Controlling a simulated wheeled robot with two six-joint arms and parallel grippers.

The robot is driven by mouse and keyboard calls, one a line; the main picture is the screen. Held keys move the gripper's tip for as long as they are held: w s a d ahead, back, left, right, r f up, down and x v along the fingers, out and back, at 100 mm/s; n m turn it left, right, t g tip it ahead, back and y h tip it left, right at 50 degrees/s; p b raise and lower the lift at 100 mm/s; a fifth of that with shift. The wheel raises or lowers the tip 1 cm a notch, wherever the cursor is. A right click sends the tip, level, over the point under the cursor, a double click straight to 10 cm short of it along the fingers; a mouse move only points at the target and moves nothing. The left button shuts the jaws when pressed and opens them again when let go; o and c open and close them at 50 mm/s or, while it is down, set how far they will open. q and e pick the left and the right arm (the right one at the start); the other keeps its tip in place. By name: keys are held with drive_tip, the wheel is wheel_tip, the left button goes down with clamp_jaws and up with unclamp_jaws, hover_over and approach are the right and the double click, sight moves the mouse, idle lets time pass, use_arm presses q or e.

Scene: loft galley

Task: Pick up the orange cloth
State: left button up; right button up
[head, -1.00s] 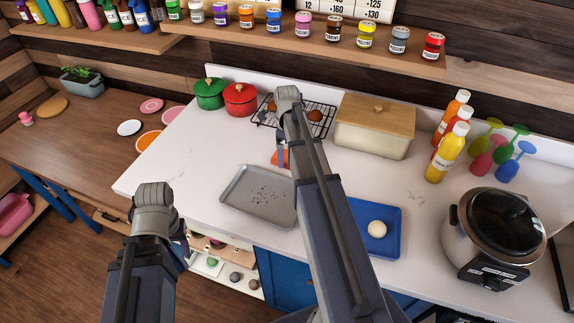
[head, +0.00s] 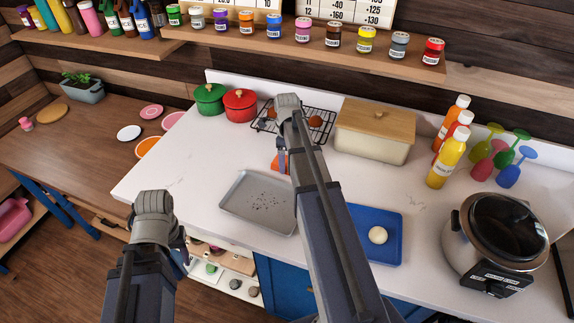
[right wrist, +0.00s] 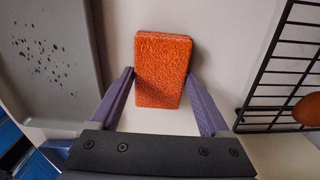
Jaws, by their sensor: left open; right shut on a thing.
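The orange cloth (right wrist: 162,70) is a folded, fuzzy rectangular block at the white counter, between the grey tray and the wire rack. My right gripper (right wrist: 162,82) has one finger against each side of its near half and is shut on it. I cannot tell whether the cloth touches the counter. In the head view my right arm hides much of the cloth (head: 277,163), beside my right gripper (head: 283,162). My left gripper (head: 184,246) is open and empty, low in front of the counter's edge, its fingers mostly hidden by its wrist.
The grey speckled tray (head: 232,207) lies left of the cloth. The wire rack (head: 264,124) with brown round items is behind it. A blue tray (head: 393,250) with a pale ball, a lidded bin (head: 370,143) and a cooker (head: 490,270) stand to the right. Red and green pots stand back left.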

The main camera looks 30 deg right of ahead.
sight(287, 162)
drive_tip(key=shift+r, duration=0.1)
wheel_tip(287, 162, up, 10)
drive_tip(key=p, duration=1)
drive_tip(key=o, duration=0.7)
drive_tip(key=c, duration=0.6)
drive_tip(key=shift+o, duration=0.2)
drive_tip(key=shift+s, duration=0.1)
